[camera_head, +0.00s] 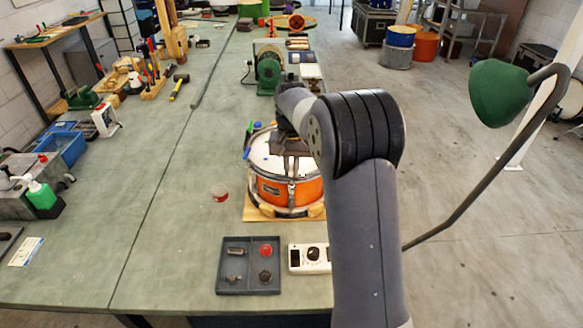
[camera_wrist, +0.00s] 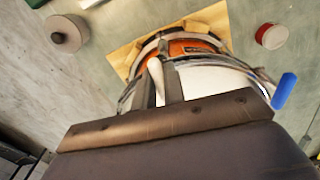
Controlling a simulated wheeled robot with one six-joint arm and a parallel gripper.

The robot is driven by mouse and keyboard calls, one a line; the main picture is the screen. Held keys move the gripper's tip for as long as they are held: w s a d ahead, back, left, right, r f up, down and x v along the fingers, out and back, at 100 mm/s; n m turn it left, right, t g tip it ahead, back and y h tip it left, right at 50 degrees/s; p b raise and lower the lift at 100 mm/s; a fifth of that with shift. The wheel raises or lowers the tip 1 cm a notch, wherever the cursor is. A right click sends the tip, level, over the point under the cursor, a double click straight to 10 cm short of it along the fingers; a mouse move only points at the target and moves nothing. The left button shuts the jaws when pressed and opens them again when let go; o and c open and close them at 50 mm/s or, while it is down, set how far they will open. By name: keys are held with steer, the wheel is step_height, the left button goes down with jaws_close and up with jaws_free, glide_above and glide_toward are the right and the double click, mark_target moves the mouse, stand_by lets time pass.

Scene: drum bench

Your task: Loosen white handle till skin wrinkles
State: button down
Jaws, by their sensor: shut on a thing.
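An orange drum (camera_head: 285,190) with a white skin (camera_head: 262,160) lies on a wooden board on the bench. In the wrist view the drum's orange shell (camera_wrist: 190,48) and metal rim show beyond my fingers. My gripper (camera_head: 287,148) is over the drum, and my arm hides part of the skin. In the wrist view my gripper (camera_wrist: 160,88) is shut on the white handle (camera_wrist: 155,72), which stands between the two dark fingers near the rim. Blue handles sit around the rim, one clear in the wrist view (camera_wrist: 285,90). Whether the skin is wrinkled cannot be told.
A grey tray (camera_head: 248,265) of small parts and a white meter (camera_head: 309,258) lie in front. A green machine (camera_head: 268,68) stands behind. A green lamp (camera_head: 500,93) is at right.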

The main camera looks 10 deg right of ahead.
mark_target(291, 167)
steer(key=shift+n+p, duration=0.5)
steer(key=shift+n, duration=0.5)
steer(key=c, duration=1.5)
jaws_free()
step_height(291, 167, up, 11)
steer(key=shift+f+b, duration=0.1)
steer(key=shift+b, duration=0.4)
steer(key=shift+f, duration=0.1)
